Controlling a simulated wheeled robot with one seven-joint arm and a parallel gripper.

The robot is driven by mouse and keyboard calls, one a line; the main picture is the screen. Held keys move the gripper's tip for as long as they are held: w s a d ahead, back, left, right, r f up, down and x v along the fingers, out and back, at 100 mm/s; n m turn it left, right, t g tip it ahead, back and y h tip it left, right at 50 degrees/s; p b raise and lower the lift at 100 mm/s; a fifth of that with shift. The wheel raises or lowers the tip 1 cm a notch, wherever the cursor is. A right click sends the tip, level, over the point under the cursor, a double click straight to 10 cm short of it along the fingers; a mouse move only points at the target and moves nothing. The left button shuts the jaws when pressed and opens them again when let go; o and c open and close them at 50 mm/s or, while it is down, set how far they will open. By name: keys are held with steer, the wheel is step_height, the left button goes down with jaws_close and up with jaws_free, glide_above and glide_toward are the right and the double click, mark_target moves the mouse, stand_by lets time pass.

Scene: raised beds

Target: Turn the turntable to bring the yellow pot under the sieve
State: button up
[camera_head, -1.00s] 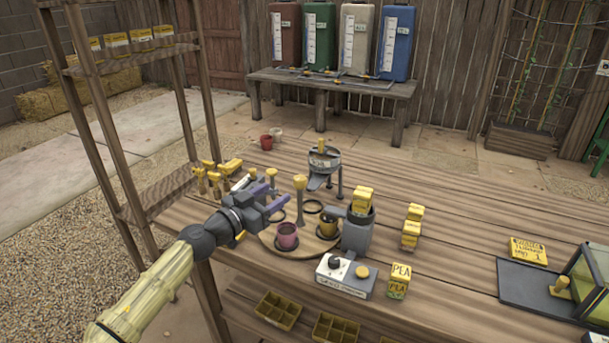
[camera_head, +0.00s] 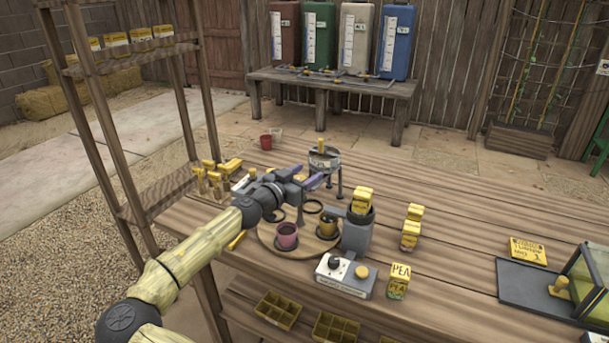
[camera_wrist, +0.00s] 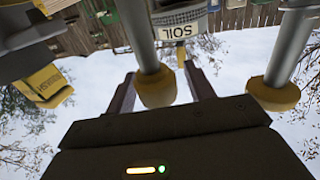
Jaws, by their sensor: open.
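The round wooden turntable (camera_head: 268,238) lies on the bench and carries a pink pot (camera_head: 287,236) at its front and a yellow pot (camera_head: 327,228) at its right. The sieve (camera_head: 323,160) stands on legs behind it; its SOIL label shows in the wrist view (camera_wrist: 180,27). My gripper (camera_head: 308,177) is open above the turntable, in front of the sieve. In the wrist view my fingers (camera_wrist: 160,84) stand either side of a yellow-knobbed post (camera_wrist: 157,90), apparently without closing on it. A second knobbed post (camera_wrist: 274,94) is at the right. My arm hides the post tops in the head view.
A grey canister with yellow packets (camera_head: 357,236) stands close to the turntable's right. A control box (camera_head: 345,276) is in front. Yellow-handled items (camera_head: 212,178) stand at the bench's left. More seed packets (camera_head: 411,235) stand right of the canister.

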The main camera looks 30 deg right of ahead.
steer(key=c, duration=1)
steer(key=shift+o, duration=0.2)
steer(key=shift+n+t+y+b, duration=0.3)
steer(key=shift+n+t+b, duration=0.1)
steer(key=shift+t, duration=0.2)
steer(key=shift+w+a+r+n+t+y+b, duration=0.1)
steer(key=shift+w+a+n+t+y+b, duration=0.45)
steer(key=shift+n+t+y, duration=1.6)
steer(key=shift+s+a+f+n+t+y+b, duration=0.15)
steer(key=shift+n+t+y+b, duration=0.85)
steer(key=shift+n+y, duration=2.2)
steer(key=shift+w+a+r+n+t+y+b, duration=0.15)
steer(key=shift+a+n+t+y+b, duration=0.4)
steer(key=shift+n+t+y, duration=2.15)
steer(key=shift+d+m+g+y, duration=0.15)
steer(key=shift+m+g+y, duration=0.85)
steer(key=shift+y, duration=0.25)
